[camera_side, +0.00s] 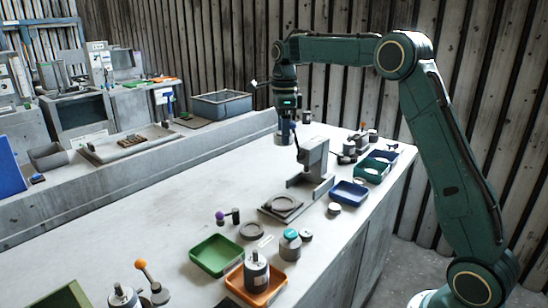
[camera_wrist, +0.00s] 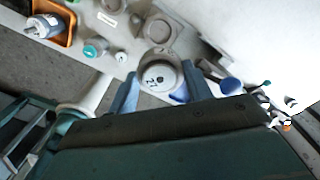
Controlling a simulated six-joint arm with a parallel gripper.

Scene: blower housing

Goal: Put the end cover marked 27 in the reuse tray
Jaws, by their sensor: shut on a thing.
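My gripper (camera_wrist: 160,88) is shut on a round, light grey end cover (camera_wrist: 160,76), one blue finger on each side. Dark marks on the cover's face look like a 27 seen at an angle, but I cannot read them surely. In the side view my gripper (camera_side: 284,130) points down beyond the grey press stand, and the cover is too small to make out clearly there. I cannot tell from any label which tray is the reuse tray. A green tray (camera_side: 207,262), a blue tray (camera_side: 349,193) and a teal tray (camera_side: 371,168) stand on the bench.
An orange tray (camera_side: 267,298) holds a grey motor. A grey stand (camera_side: 314,158) rises mid-bench near my gripper. A teal-topped cylinder (camera_side: 290,245) and an orange-knobbed lever (camera_side: 141,264) stand near the front. The bench's left middle is clear.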

